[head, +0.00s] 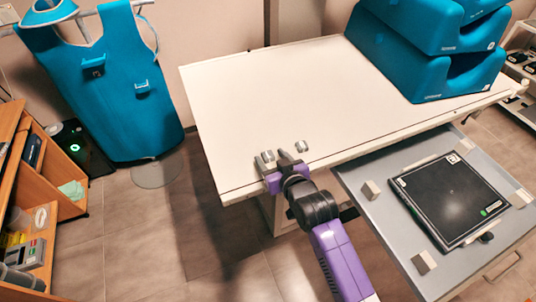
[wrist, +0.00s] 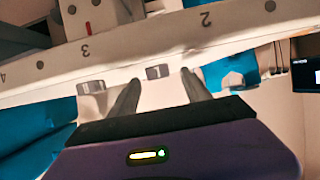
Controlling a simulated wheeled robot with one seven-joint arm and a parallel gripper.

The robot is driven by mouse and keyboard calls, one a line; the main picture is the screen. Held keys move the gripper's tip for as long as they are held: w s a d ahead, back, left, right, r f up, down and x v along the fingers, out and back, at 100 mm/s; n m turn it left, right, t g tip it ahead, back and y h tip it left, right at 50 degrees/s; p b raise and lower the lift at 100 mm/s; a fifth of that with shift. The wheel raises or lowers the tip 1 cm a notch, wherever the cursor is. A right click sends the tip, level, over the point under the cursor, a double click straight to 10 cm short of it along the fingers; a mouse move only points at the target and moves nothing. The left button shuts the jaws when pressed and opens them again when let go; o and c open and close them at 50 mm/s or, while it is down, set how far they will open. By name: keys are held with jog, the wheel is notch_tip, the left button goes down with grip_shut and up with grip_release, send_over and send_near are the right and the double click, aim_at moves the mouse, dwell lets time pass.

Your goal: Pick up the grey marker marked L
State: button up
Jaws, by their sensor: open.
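Two small grey markers lie near the front left edge of the white table (head: 270,95). One marker (wrist: 157,72) shows between my fingertips in the wrist view, with a pale upright mark that could be an L; the mark is too small to read surely. The other marker (wrist: 91,87) lies left of my fingers there, and its letter is unclear. In the head view this second marker (head: 302,146) lies just right of my gripper (head: 273,158). My gripper is open at the table edge, its fingers on either side of the first marker, with no contact visible.
Blue foam blocks (head: 425,45) are stacked at the table's back right. A grey pull-out tray (head: 390,215) with a black panel (head: 452,200) sits lower right. A blue apron (head: 110,85) hangs at left. The table's middle is clear.

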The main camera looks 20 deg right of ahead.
jog(key=shift+w+f, duration=0.25)
jog(key=shift+w, duration=0.35)
grip_shut()
jog(key=shift+r, duration=0.1)
